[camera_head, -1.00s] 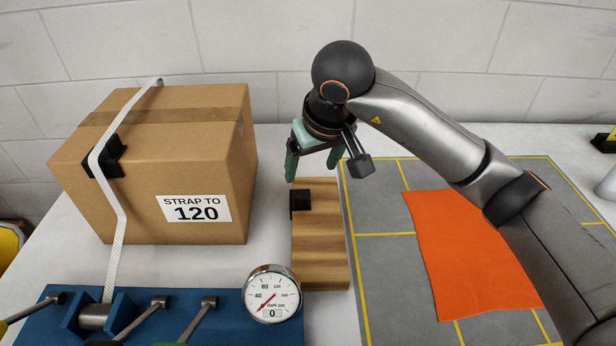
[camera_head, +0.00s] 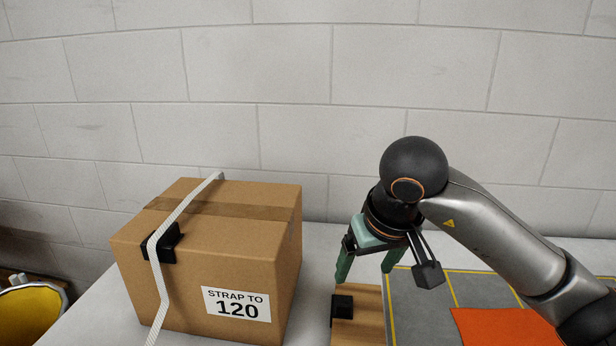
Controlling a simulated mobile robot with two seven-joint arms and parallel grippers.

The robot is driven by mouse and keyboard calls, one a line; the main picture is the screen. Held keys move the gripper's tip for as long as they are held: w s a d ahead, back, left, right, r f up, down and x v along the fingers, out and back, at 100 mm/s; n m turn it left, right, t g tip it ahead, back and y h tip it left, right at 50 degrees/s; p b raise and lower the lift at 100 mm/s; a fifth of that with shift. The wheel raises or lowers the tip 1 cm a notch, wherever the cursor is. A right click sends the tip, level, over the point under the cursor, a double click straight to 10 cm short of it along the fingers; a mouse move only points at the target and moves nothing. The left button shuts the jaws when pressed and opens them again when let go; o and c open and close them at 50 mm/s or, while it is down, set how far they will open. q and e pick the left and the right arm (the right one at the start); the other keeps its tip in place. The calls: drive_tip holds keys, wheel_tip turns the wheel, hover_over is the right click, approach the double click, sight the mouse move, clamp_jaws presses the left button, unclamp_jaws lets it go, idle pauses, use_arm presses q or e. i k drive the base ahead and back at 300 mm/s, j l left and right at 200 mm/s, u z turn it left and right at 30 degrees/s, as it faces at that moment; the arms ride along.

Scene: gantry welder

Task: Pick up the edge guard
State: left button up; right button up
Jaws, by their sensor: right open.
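A black edge guard (camera_head: 342,307) sits on the wooden block (camera_head: 368,325) at the bottom centre. Another black edge guard (camera_head: 168,243) is on the top front edge of the cardboard box (camera_head: 215,260), under the white strap (camera_head: 158,270). My right gripper (camera_head: 364,278) is open and empty, with its green fingers pointing down just above the wooden block and the loose guard. A gap shows between the fingers. My left gripper is not in view.
The box stands left of the block, labelled "STRAP TO 120". An orange cloth (camera_head: 505,328) lies on the grey mat (camera_head: 428,305) at right, under my right arm. A yellow round container (camera_head: 28,312) is at the lower left. A block wall closes off the back.

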sight(341, 305)
drive_tip(key=k, duration=1.45)
